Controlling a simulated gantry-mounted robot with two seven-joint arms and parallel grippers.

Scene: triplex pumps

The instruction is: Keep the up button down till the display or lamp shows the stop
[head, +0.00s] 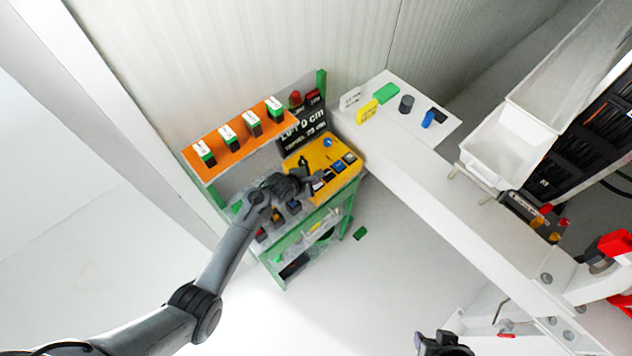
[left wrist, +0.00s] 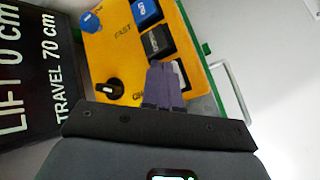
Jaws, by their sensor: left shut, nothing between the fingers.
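The yellow control box (head: 318,153) stands on a green-framed bench; it also shows in the left wrist view (left wrist: 116,55). It carries a blue button (left wrist: 145,12), a black button (left wrist: 158,42), a paler button partly hidden by my fingers, a blue knob (left wrist: 92,22) and a black knob (left wrist: 108,90). Button labels are hard to read. The black display (left wrist: 30,75) reads LIFT 0 cm and TRAVEL 70 cm. My left gripper (head: 311,180) is shut and empty, its fingertips (left wrist: 166,66) over the paler button beside the black one. Contact cannot be told. My right gripper (head: 441,344) is partly cut off at the bottom edge.
An orange shelf (head: 212,169) holds several green-and-white boxes. A white ledge (head: 392,128) bears small coloured blocks and a dark cylinder. A white bin (head: 505,150) is at right. A green piece (head: 360,234) lies on the open floor.

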